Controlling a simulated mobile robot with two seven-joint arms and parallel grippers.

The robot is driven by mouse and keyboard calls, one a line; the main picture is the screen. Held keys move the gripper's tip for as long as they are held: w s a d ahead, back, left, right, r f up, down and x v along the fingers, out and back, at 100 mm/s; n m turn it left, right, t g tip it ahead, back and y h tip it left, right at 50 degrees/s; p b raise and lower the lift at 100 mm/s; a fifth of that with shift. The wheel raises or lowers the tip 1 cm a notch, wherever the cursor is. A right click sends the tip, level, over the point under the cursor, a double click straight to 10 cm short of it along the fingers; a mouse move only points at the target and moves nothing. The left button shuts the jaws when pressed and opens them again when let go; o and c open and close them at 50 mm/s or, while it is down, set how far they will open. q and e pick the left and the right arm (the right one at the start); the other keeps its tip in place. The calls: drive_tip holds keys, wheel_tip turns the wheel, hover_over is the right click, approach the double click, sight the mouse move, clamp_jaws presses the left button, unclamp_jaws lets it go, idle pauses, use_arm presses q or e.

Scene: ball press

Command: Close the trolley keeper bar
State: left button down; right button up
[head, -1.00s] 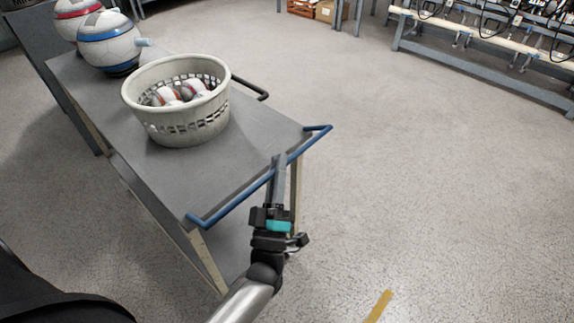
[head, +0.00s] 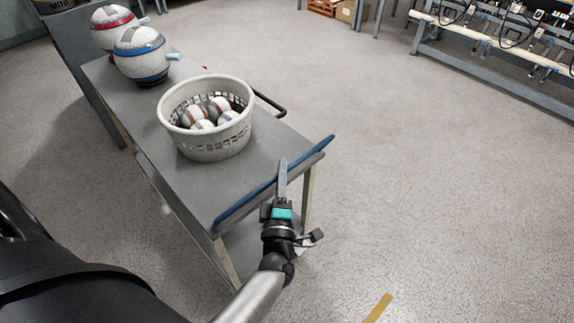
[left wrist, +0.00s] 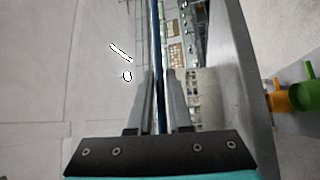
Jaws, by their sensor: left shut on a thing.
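The blue keeper bar (head: 240,207) runs along the near end of the grey trolley (head: 250,172), close along its edge. My left gripper (head: 282,170) is at the bar, right of its middle, with its fingers pointing up and away in the head view. In the left wrist view the bar (left wrist: 156,45) passes between the two fingers of my left gripper (left wrist: 160,100), which are shut on it. The fingers hide a short piece of the bar. My right gripper is not in view.
A white basket (head: 208,148) with several striped balls stands on the trolley. Two larger white balls, one blue-banded (head: 143,55) and one red-banded (head: 110,25), sit farther back. A workbench (head: 480,60) stands at upper right. The floor right of the trolley is clear.

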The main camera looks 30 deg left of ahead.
use_arm(q)
drive_tip(key=shift+w+a+r+n+g+h+p, duration=0.2)
drive_tip(key=shift+a+n+g+p, duration=0.4)
drive_tip(key=shift+p, duration=0.7)
drive_tip(key=shift+w+a+r+n+g+h+p, duration=0.15)
drive_tip(key=shift+a+n+g+h+p, duration=0.35)
drive_tip(key=shift+p, duration=0.8)
drive_tip(key=shift+w+a+r+n+g+h+p, duration=0.1)
drive_tip(key=shift+w+a+n+g+p, duration=0.15)
drive_tip(key=shift+a+n+g+p, duration=0.75)
drive_tip(key=shift+d+t+p, duration=0.2)
drive_tip(key=shift+t+p, duration=0.1)
drive_tip(key=shift+t, duration=0.1)
drive_tip(key=c, duration=0.8)
unclamp_jaws()
drive_tip(key=shift+c, duration=0.2)
drive_tip(key=p+v, duration=0.3)
drive_tip(key=v, duration=1.2)
drive_tip(key=shift+p, duration=0.35)
